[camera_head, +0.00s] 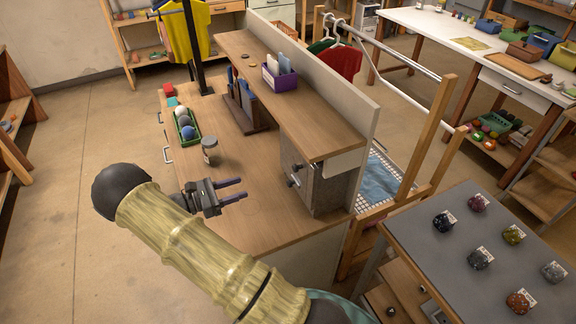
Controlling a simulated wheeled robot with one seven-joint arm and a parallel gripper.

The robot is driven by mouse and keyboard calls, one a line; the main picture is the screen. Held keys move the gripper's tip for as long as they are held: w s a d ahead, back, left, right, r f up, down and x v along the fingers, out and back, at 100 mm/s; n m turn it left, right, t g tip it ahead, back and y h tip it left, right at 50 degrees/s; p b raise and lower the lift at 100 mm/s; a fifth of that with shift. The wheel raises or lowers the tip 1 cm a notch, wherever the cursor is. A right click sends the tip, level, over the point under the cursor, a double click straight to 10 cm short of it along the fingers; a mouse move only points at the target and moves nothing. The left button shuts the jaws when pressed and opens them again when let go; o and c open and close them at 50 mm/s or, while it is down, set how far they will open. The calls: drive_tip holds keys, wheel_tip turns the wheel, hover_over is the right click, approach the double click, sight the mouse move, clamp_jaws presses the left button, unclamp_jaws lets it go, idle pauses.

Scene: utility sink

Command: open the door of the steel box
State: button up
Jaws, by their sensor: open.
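The steel box (325,187) is a grey box under the right end of the raised wooden shelf, at the back of the desk. Its door faces left, towards my gripper, and looks closed. A small metal handle or knob (294,181) stands out from the door. My gripper (243,189) is open and empty above the desk, left of the box. Its two dark fingers point right towards the door and are apart from the handle. The inside of the box is hidden.
A jar (210,151) stands on the desk just behind my gripper. A green tray (187,130) of balls lies farther back. The raised shelf (290,100) overhangs the box. A grey table (490,250) with several small stones is at the right. The desk's front area is clear.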

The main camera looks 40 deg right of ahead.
sight(293, 168)
drive_tip(key=shift+w, duration=0.1)
idle(0.3)
drive_tip(key=p+x, duration=0.7)
drive_tip(key=x, duration=1)
drive_tip(key=shift+d+r, duration=0.25)
drive_tip(key=shift+c, duration=0.4)
drive_tip(key=shift+w, duration=0.1)
clamp_jaws()
